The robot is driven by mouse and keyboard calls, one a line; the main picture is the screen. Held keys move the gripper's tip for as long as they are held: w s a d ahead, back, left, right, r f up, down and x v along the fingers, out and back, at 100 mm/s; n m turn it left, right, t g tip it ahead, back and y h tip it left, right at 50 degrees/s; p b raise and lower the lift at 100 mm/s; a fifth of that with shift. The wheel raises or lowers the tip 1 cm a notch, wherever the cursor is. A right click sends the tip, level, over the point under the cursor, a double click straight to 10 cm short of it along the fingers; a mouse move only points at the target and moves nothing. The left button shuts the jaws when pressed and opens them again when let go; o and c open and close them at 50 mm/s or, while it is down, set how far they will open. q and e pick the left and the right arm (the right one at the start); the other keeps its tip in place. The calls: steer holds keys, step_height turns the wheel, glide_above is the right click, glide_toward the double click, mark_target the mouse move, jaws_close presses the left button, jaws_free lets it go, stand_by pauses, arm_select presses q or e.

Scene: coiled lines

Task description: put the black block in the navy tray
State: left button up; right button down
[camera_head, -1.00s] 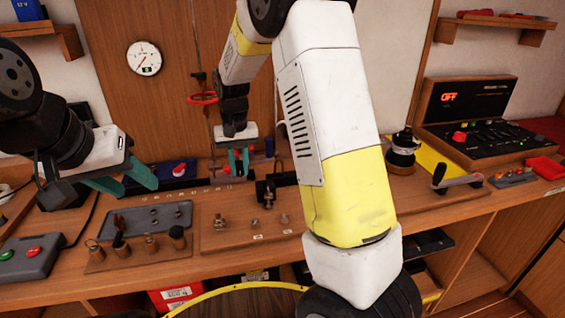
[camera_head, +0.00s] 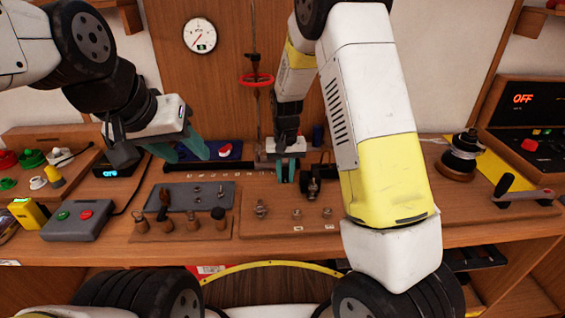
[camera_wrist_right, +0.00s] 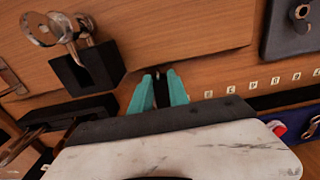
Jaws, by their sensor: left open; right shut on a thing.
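My right gripper (camera_head: 287,172) is low over the back of the wooden bench. Its teal fingers are shut on a small dark piece, which I take as the black block (camera_wrist_right: 158,78). In the right wrist view the fingers hide most of it. The navy tray (camera_head: 234,151) lies at the back of the bench, to the left of my right gripper, and its edge shows at the lower right of the wrist view (camera_wrist_right: 300,122). A red-and-white thing sits at the tray. My left gripper (camera_head: 187,152) is open, with its fingers in front of the tray's left part.
A black stand with a metal shackle (camera_wrist_right: 86,66) stands close beside my right gripper. In the head view, a grey plate (camera_head: 190,198) and several wooden-handled pegs lie in front of the tray. A red handwheel (camera_head: 256,80) hangs on a rod behind.

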steer(key=c, duration=1.3)
jaws_free()
steer(key=shift+f, duration=0.1)
steer(key=shift+o, duration=0.2)
